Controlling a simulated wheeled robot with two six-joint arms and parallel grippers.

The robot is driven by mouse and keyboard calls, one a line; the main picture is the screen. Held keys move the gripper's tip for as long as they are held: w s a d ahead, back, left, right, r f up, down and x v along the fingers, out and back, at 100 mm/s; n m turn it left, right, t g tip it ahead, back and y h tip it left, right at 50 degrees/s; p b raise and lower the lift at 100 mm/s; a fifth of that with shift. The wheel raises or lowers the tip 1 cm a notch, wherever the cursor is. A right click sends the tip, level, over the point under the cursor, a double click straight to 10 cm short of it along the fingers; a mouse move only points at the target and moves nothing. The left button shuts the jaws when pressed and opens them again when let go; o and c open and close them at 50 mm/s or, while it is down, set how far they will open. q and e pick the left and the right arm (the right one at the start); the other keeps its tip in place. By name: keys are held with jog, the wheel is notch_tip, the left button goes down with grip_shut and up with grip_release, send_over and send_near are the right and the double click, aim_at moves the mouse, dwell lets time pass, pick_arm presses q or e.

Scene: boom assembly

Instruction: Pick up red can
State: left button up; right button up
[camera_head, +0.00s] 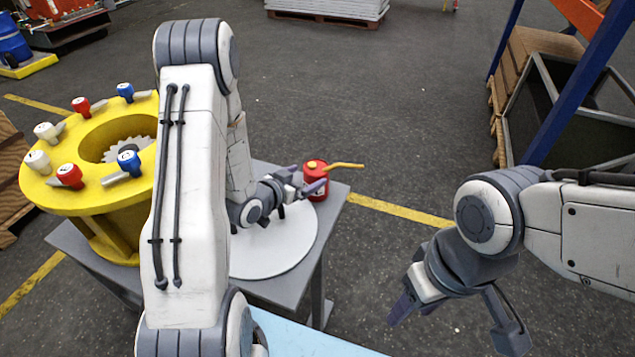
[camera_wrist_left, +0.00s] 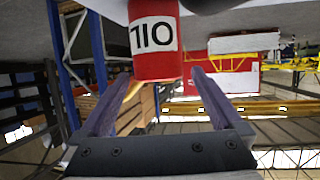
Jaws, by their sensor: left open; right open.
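My right gripper (camera_head: 415,306) is open and empty, over the floor at the right.
A white round plate (camera_head: 280,250) lies on the grey table (camera_head: 333,205). A yellow ring stand (camera_head: 90,200) with several red, blue and white-topped pieces is at the left. A blue-posted rack (camera_head: 570,85) stands at the right. Floor between is clear.

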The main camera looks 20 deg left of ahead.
aim_at(316, 171)
pick_arm(q)
jog(key=p+x, duration=0.1)
jog(key=x, duration=0.4)
jog(key=shift+w+d+r, duration=0.1)
jog(key=shift+w+d, duration=0.1)
jog(key=c, duration=1.3)
jog(key=shift+o, duration=0.2)
